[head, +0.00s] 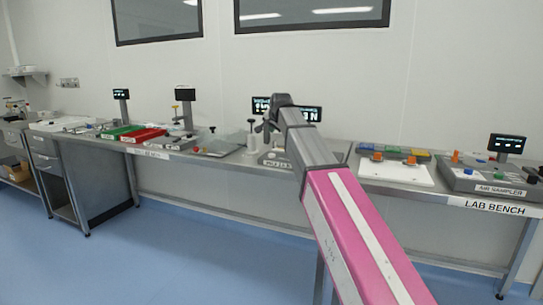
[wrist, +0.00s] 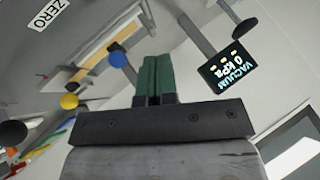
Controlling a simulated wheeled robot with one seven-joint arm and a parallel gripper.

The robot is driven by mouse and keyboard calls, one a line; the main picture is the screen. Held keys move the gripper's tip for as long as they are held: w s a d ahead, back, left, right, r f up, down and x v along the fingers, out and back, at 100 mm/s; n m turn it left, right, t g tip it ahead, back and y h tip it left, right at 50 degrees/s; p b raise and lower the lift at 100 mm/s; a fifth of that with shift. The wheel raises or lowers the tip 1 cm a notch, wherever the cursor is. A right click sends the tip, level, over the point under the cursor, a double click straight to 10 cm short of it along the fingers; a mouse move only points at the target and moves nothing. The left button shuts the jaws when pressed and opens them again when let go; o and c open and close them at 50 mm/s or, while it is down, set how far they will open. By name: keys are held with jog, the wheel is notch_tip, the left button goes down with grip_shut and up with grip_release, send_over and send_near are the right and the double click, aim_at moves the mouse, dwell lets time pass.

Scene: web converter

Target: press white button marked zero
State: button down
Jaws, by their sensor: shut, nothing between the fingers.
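In the wrist view a blue knob (wrist: 117,59), a yellow knob (wrist: 69,101) and a black knob (wrist: 12,132) stand near the fingers. A VACUUM 0 kPa display (wrist: 225,75) is to their right. The lab bench (head: 493,208) holds several other devices.

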aim_at(272, 156)
jog(key=shift+f, duration=3.9)
jog(key=shift+f, duration=0.15)
jog(key=shift+f, duration=0.25)
jog(key=shift+f, duration=0.6)
jog(key=shift+r, duration=1)
jog(key=shift+r, duration=0.1)
